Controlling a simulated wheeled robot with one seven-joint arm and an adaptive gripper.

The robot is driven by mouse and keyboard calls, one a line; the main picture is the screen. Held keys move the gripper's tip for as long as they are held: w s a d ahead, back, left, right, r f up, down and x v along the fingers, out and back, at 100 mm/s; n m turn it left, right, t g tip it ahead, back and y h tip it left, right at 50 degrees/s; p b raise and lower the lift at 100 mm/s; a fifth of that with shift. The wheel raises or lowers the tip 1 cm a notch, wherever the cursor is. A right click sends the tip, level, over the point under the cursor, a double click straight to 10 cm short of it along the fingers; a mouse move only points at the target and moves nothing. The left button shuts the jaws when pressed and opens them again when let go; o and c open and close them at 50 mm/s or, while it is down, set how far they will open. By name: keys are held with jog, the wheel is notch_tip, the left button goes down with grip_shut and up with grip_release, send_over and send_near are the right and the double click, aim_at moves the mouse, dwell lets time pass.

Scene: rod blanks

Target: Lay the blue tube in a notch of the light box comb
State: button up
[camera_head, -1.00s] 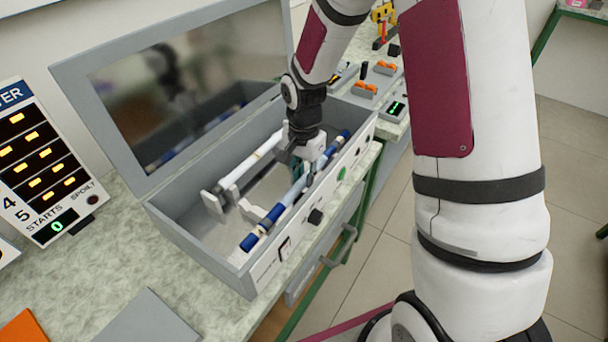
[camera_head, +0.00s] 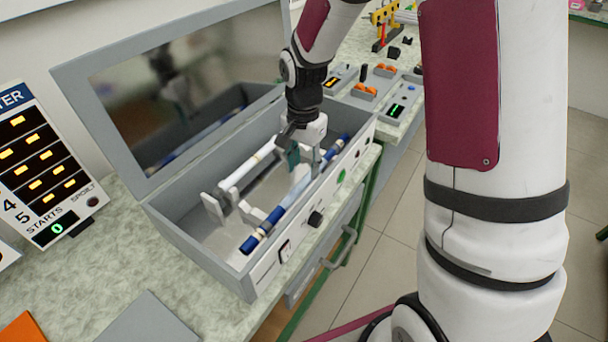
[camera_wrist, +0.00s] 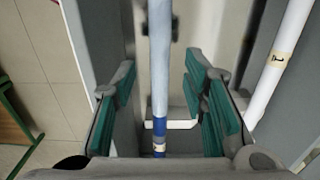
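The blue tube (camera_head: 292,196), pale blue along its middle with dark blue bands toward its ends, lies lengthwise in the grey light box (camera_head: 190,240) near its front wall. It appears to rest across the pale comb (camera_head: 254,214); its exact seating in a notch is too small to tell. In the wrist view the tube (camera_wrist: 160,60) runs between my fingers, with the comb (camera_wrist: 180,124) crossing beneath it. My gripper (camera_wrist: 161,105) is open, its teal pads apart on both sides of the tube with gaps. In the head view my gripper (camera_head: 304,157) is just above the tube.
A white tube (camera_head: 248,167) lies farther back in the box, parallel; it also shows in the wrist view (camera_wrist: 284,62). The mirrored lid (camera_head: 180,95) stands open behind. A counter display (camera_head: 45,165) stands left. The box walls closely flank the gripper.

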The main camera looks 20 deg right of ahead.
aim_at(304, 181)
jog(key=s+r+n+t, duration=0.1)
jog(key=s+r+n, duration=0.2)
jog(key=s+r, duration=0.45)
jog(key=s+r+n+t, duration=0.15)
jog(key=s+r, duration=0.35)
jog(key=r, duration=0.6)
jog(key=s+r+n+t, duration=0.1)
jog(key=s+n, duration=0.5)
jog(key=s, duration=0.6)
jog(key=shift+s+d+r, duration=0.15)
jog(key=shift+s+r, duration=0.2)
jog(key=shift+r, duration=0.3)
jog(key=shift+r+t+p, duration=0.35)
jog(key=shift+r+p, duration=0.4)
jog(key=shift+r, duration=0.2)
